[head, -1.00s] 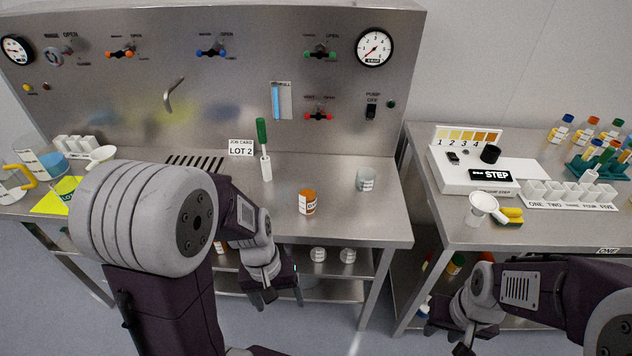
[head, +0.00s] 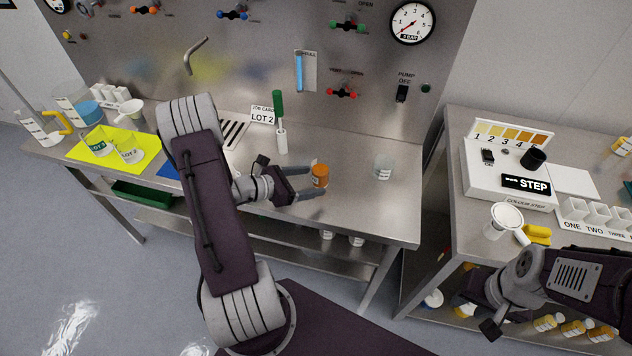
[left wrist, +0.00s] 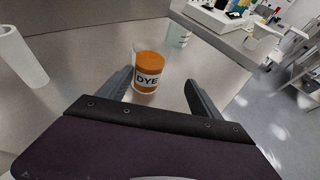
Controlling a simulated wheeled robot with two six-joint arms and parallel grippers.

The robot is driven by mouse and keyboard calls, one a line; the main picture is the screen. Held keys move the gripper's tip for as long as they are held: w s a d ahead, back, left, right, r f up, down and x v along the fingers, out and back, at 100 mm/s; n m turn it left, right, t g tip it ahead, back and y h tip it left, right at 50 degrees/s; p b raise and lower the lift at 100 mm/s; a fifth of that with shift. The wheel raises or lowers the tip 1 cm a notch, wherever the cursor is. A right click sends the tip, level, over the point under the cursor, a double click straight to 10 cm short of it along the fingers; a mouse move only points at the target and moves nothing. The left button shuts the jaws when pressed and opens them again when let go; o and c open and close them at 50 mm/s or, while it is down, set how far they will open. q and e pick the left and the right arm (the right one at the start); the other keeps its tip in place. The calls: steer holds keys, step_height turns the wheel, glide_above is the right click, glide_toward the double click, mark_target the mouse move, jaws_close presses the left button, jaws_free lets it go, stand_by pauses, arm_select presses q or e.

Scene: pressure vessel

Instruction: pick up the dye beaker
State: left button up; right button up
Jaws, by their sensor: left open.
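The dye beaker (head: 320,176) is a small clear beaker with orange contents, standing upright on the steel bench. In the left wrist view the dye beaker (left wrist: 147,72) shows its DYE label and stands between and just beyond the fingertips. My left gripper (head: 318,180) is open, level with the bench top, with one finger on each side of the beaker's near part. It also shows open in the left wrist view (left wrist: 160,85). My right gripper (head: 480,308) is low at the lower right beside the second bench; its fingers are not clear.
A clear beaker (head: 383,167) stands right of the dye beaker. The second bench holds a colour-step device (head: 508,175), a funnel (head: 504,220) and a sponge (head: 537,234).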

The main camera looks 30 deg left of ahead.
mark_target(318, 178)
arm_select(q)
steer(key=p+x, duration=0.1)
steer(key=x, duration=0.4)
steer(key=shift+w+d+f, duration=0.1)
steer(key=shift+w+d, duration=0.05)
steer(key=shift+w, duration=0.3)
arm_select(e)
steer(key=shift+w+d+r, duration=0.15)
steer(key=shift+w+r, duration=0.1)
steer(key=shift+r, duration=0.2)
arm_select(q)
steer(key=c, duration=1.4)
